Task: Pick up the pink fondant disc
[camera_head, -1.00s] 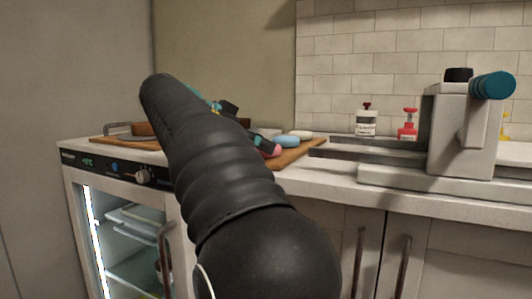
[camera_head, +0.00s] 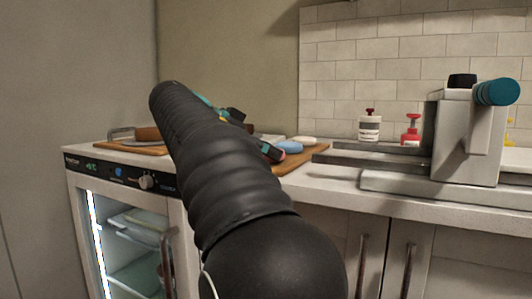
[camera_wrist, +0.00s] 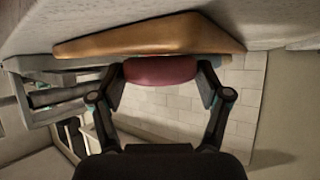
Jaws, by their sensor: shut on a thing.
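The pink fondant disc (camera_wrist: 160,70) sits between the fingertips of my gripper (camera_wrist: 161,84) in the wrist view, with a pad on each side of it. My gripper is shut on it. In the head view my own arm hides most of the gripper, and only a small part of the disc (camera_head: 278,154) shows beside a dark fingertip. The wooden board (camera_wrist: 150,38) lies just beyond the disc in the wrist view. I cannot tell whether the disc touches the board or is clear of it.
A blue disc (camera_head: 290,147) and a white disc (camera_head: 305,140) lie on the board (camera_head: 307,157) close by. A grey machine with a teal knob (camera_head: 496,92) stands at the right. A white bottle (camera_head: 369,128) and a red bottle (camera_head: 411,131) stand near the tiled wall.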

